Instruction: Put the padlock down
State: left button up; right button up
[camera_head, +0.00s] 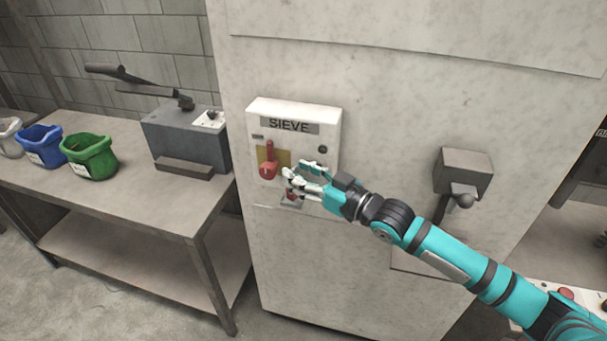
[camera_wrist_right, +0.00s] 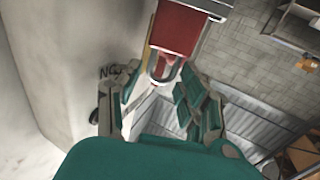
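My right gripper (camera_head: 300,182) is in front of the wall panel marked SIEVE (camera_head: 292,145), just below and right of its red switch handle (camera_head: 268,162). In the wrist view its two fingers (camera_wrist_right: 158,95) stand apart, open. My left gripper is not in view.
A grey box with a lever (camera_head: 465,172) is on the cabinet to the right. A table (camera_head: 150,198) at left holds blue (camera_head: 42,147) and green (camera_head: 90,158) bins and a grey machine (camera_head: 186,140). The cabinet face (camera_head: 330,262) below the panel is bare.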

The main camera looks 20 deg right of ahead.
jog(key=shift+r, duration=0.25)
jog(key=b+v, duration=0.2)
jog(key=v, duration=1)
jog(key=shift+b, duration=0.35)
jog(key=shift+f, duration=0.1)
jog(key=shift+f, duration=0.1)
